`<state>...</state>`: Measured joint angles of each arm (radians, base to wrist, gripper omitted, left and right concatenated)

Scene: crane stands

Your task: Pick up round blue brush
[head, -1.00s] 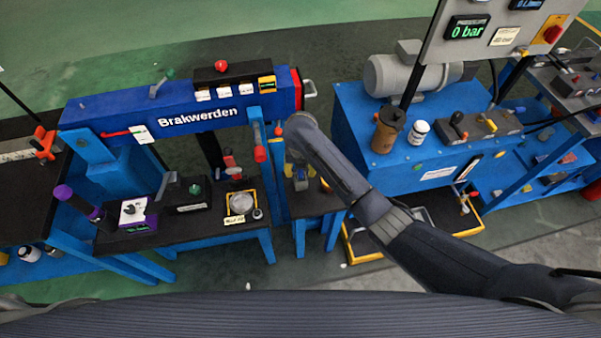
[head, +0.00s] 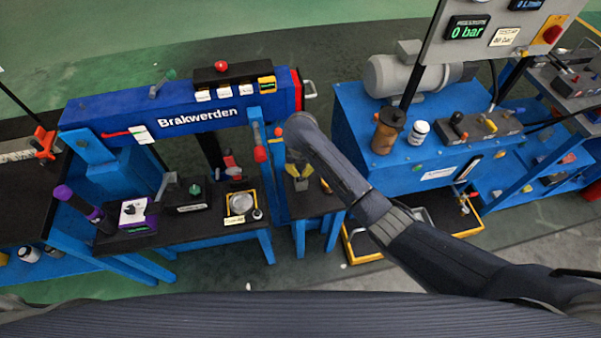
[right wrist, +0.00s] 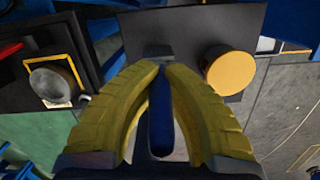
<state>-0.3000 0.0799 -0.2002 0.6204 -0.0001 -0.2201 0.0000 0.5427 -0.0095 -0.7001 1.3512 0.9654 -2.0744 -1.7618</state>
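My right gripper (head: 301,176) points down over the small dark-topped blue stand in the middle of the head view. In the right wrist view its yellow fingers (right wrist: 160,70) come together at the tips around a narrow dark-blue piece (right wrist: 166,130), which I take to be the round blue brush. A grey part (right wrist: 158,50) shows just beyond the fingertips, against the dark top. The fingers hide much of the brush, and I cannot tell whether it is clear of the stand. My left gripper is not in view.
A round orange-yellow piece (right wrist: 229,72) stands close right of the fingers. Left is a workbench with a metal cup (head: 241,203) and a purple-handled tool (head: 78,203). Right is a blue pump unit (head: 420,175) with a brown container (head: 388,130) and a white jar (head: 418,131).

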